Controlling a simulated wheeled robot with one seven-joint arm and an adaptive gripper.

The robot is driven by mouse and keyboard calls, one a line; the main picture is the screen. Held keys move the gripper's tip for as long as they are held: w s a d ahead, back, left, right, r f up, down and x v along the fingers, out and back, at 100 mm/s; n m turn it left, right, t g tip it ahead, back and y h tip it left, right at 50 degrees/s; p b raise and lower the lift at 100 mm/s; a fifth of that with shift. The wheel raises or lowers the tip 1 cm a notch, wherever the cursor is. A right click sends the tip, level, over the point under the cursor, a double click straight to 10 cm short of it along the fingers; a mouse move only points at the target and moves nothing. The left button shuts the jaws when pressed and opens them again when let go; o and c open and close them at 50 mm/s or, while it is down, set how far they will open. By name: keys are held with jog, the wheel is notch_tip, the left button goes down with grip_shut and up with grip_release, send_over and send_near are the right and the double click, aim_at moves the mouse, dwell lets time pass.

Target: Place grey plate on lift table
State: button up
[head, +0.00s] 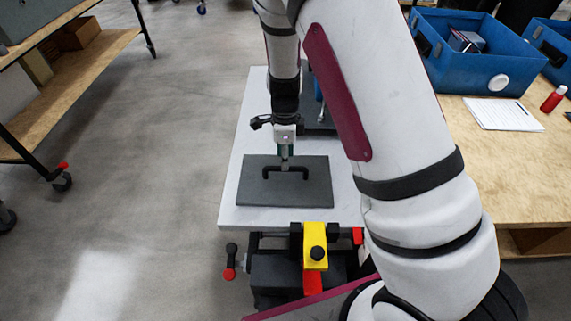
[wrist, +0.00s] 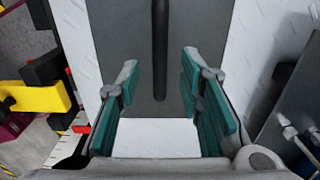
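The grey plate (head: 318,192) lies flat on the white top of the lift table (head: 234,203), near its front edge. Its black bar handle (head: 285,169) stands up from the middle. My gripper (head: 285,155) points down over the handle in the head view. In the wrist view my gripper (wrist: 160,105) has its teal-padded fingers wide apart, with the handle (wrist: 160,45) in line with the gap and clear space on both sides. The plate (wrist: 120,35) fills the upper middle there. The exact height of the fingertips over the plate is hard to tell.
A dark grey device (head: 318,118) stands behind the plate, partly hidden by my arm. A wooden workbench (head: 480,165) on the right holds blue bins (head: 480,65), papers (head: 503,114) and a red bottle (head: 553,99). A shelf (head: 75,80) stands left; the floor between is clear.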

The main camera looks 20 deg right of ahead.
jog(key=s+r+n+y+p, duration=0.1)
jog(key=s+r+n, duration=0.5)
jog(key=r, duration=0.6)
jog(key=s+r+n+y, duration=0.1)
jog(key=s+r+n, duration=0.3)
jog(key=s+r, duration=0.55)
jog(key=s+d+r+n+t+h, duration=0.1)
jog(key=s+r+n, duration=0.3)
jog(key=s, duration=0.5)
jog(key=s+d+r+n+h, duration=0.1)
jog(key=s+d+r+n, duration=0.1)
jog(key=s+r+n, duration=0.2)
jog(key=s+n, duration=0.3)
jog(key=s, duration=0.1)
jog(key=shift+s+n+t, duration=0.3)
jog(key=shift+s+t, duration=0.05)
jog(key=shift+t, duration=0.05)
jog(key=shift+r, duration=0.1)
notch_tip(320, 180, up, 12)
jog(key=t+p, duration=0.2)
jog(key=p, duration=0.8)
jog(key=shift+p, duration=0.4)
jog(key=shift+d+r, duration=0.1)
